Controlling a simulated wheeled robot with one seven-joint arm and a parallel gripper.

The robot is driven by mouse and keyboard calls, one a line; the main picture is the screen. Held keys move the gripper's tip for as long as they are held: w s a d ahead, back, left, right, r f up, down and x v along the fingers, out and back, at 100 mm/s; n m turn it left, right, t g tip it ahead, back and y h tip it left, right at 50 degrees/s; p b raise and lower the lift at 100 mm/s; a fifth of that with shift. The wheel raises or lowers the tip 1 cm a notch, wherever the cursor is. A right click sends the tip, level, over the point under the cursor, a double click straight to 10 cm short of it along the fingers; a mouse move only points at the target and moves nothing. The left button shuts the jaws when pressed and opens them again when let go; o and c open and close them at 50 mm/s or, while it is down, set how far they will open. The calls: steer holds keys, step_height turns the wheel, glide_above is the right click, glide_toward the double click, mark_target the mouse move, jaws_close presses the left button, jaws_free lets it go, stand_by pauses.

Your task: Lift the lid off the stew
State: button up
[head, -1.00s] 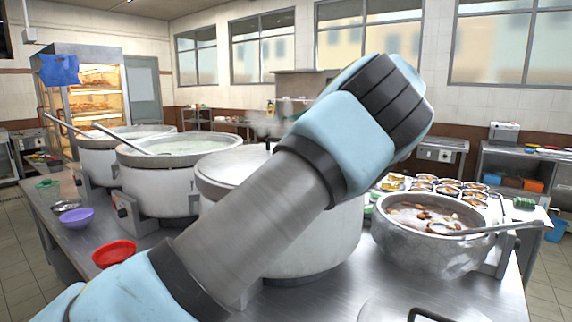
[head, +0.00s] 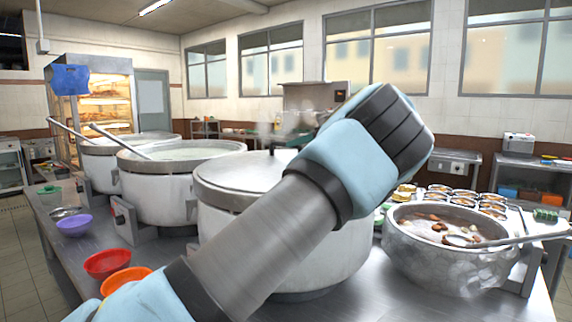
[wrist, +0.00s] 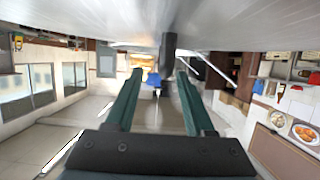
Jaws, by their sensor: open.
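A large pale stockpot (head: 330,250) stands in the middle of the steel counter in the head view. Its flat lid (head: 225,175) is on, with a dark knob (head: 271,151) on top. My arm crosses in front of the pot and hides part of it; my gripper is hidden in the head view. In the wrist view, which is upside down, my gripper (wrist: 159,75) is open with two green fingers. The lid's pale surface (wrist: 80,20) fills the top, and the dark knob (wrist: 168,48) shows just past the fingertips, toward the right one. I see no contact.
An open pot (head: 445,262) of brown stew with a ladle stands at right. Two open pots of pale congee, the nearer one (head: 155,195) included, stand at left. Purple (head: 74,226), red (head: 107,264) and orange (head: 125,281) bowls line the counter's left edge.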

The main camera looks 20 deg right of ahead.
steer(key=p+x, duration=0.1)
steer(key=x, duration=0.1)
steer(key=p+x, duration=0.1)
steer(key=x, duration=0.1)
steer(key=shift+w+a+r, duration=0.1)
steer(key=shift+a+r, duration=0.05)
steer(key=shift+a, duration=0.25)
steer(key=shift+w+a+f+p, duration=0.15)
steer(key=shift+w+f+p, duration=0.15)
steer(key=shift+w, duration=0.05)
jaws_close()
steer(key=shift+r, duration=0.15)
stand_by(0.6)
